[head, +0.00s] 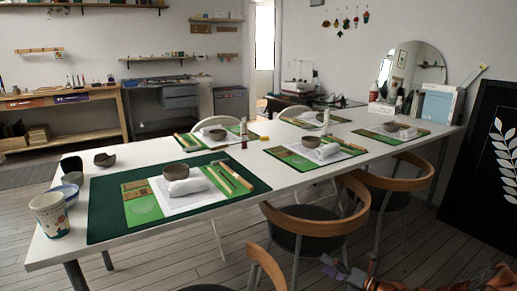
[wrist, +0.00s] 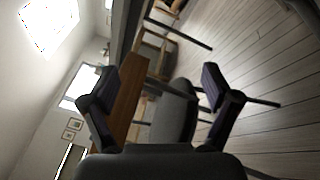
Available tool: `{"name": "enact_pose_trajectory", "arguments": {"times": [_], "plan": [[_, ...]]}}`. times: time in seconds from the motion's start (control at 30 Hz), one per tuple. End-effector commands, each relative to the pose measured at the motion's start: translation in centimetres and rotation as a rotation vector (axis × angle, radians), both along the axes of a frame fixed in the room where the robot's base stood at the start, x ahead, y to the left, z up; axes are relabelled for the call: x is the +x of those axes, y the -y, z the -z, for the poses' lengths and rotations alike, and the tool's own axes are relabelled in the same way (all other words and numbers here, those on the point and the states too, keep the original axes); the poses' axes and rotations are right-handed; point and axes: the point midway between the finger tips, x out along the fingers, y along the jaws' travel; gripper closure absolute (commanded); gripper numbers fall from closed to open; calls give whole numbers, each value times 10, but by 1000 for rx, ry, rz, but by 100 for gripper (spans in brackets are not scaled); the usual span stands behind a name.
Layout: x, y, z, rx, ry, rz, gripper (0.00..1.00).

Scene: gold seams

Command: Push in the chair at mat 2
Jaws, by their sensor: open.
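A long white table (head: 225,212) carries several place settings on green mats, the nearest a dark green mat (head: 105,205). No mat numbers are readable, so I cannot tell which is mat 2. On the near side, a chair with a curved wooden back and dark seat (head: 318,223) stands at the table's middle. A similar chair (head: 402,172) is farther right, and another chair back (head: 264,262) shows at the bottom. In the wrist view, my open gripper (wrist: 160,82) faces a chair's wooden backrest (wrist: 130,92) and grey seat (wrist: 176,118); contact is unclear.
A patterned cup (head: 50,215) stands near the table's left end. Pale chairs (head: 214,121) stand on the far side. A black framed leaf picture (head: 485,165) leans at the right. Bare plank floor (head: 130,272) is open at front left.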

Motion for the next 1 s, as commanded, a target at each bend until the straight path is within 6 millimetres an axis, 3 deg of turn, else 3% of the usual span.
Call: {"name": "enact_pose_trajectory", "arguments": {"times": [0.03, 0.1, 0.27, 0.5, 0.73, 1.0], "plan": [[-7, -20, -34, -40, 56, -56, 12], [-19, -44, -62, -99, 131, -132, 12], [-52, -93, -119, -232, 308, -296, 12], [-117, -149, -186, -414, 581, -540, 12], [-183, -180, -233, -577, 845, -773, 12], [-258, -189, -272, -748, 1150, -1045, 12]]}}
